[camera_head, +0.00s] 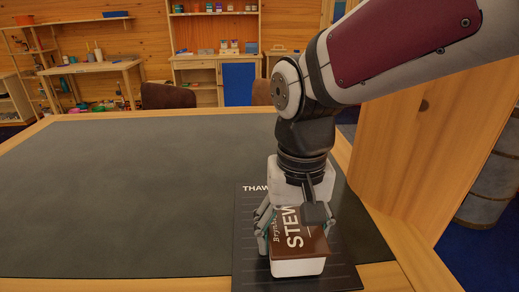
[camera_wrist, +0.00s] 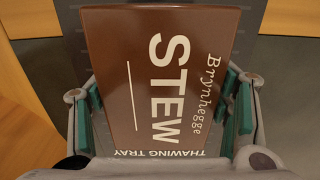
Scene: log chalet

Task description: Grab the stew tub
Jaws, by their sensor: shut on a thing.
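The stew tub (camera_head: 299,266) has a brown lid with white "STEW" lettering and white sides. It is at the front of the table in the head view, over the black thawing tray (camera_head: 247,232). My gripper (camera_head: 293,243) reaches down from above with its fingers on either side of the tub, shut on it. In the wrist view the tub's lid (camera_wrist: 160,85) fills the middle, between the teal finger pads. I cannot tell whether the tub's base touches the tray.
The wide dark table top (camera_head: 130,200) to the left is clear. Dark chairs (camera_head: 168,96) are behind the table, with shelves and a side table along the back wall.

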